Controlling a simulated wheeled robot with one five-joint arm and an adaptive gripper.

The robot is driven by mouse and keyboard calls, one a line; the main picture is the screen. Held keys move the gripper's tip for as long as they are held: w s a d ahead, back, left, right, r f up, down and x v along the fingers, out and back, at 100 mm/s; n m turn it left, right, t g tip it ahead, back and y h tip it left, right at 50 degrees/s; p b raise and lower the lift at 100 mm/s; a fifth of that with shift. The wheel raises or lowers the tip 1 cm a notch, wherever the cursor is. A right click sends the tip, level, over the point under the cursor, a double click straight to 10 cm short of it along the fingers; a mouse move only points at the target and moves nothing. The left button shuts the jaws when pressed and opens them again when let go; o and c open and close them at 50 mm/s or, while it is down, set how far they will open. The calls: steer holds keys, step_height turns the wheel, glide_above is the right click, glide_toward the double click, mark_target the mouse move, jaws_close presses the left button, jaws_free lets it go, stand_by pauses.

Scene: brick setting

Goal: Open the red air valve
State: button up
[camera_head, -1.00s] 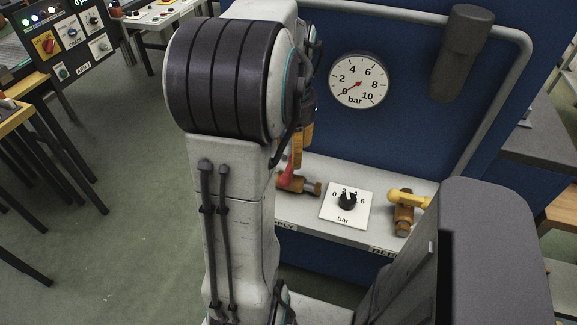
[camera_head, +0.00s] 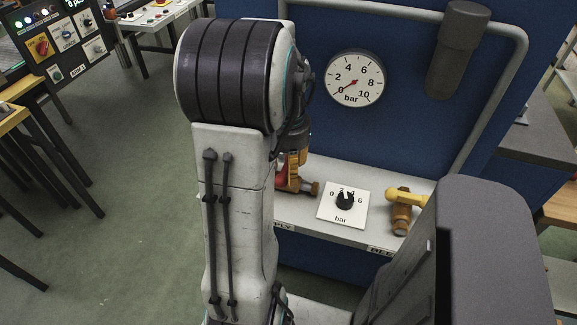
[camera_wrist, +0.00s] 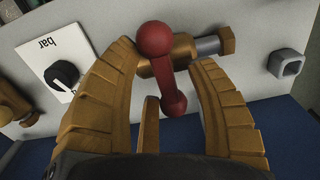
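The red air valve is a brass body (camera_wrist: 182,52) with a red lever (camera_wrist: 163,70) ending in a round red knob. In the wrist view the lever lies between the two fingers of my gripper (camera_wrist: 165,56), which are spread apart with gaps visible beside the lever. A narrow ochre piece (camera_wrist: 150,125) stands beside the lever's lower end; I cannot tell whether it touches. In the head view my gripper (camera_head: 296,160) is over the valve (camera_head: 304,187), and my arm hides much of both.
On the grey shelf (camera_head: 345,238), a black pressure knob (camera_head: 345,201) on a white plate sits right of the valve. A yellow-handled brass valve (camera_head: 402,208) is farther right. The gauge (camera_head: 355,78) on the blue panel (camera_head: 400,130) reads near 0.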

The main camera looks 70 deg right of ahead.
jaws_close()
stand_by(0.5)
steer(key=n, duration=0.4)
steer(key=shift+d+n, duration=0.1)
steer(key=shift+n, duration=0.3)
steer(key=n, duration=0.4)
steer(key=shift+w+n, duration=0.1)
steer(key=shift+n, duration=0.2)
steer(key=n, duration=0.4)
steer(key=shift+w+d+n, duration=0.1)
steer(key=shift+n, duration=2.2)
steer(key=shift+f, duration=0.1)
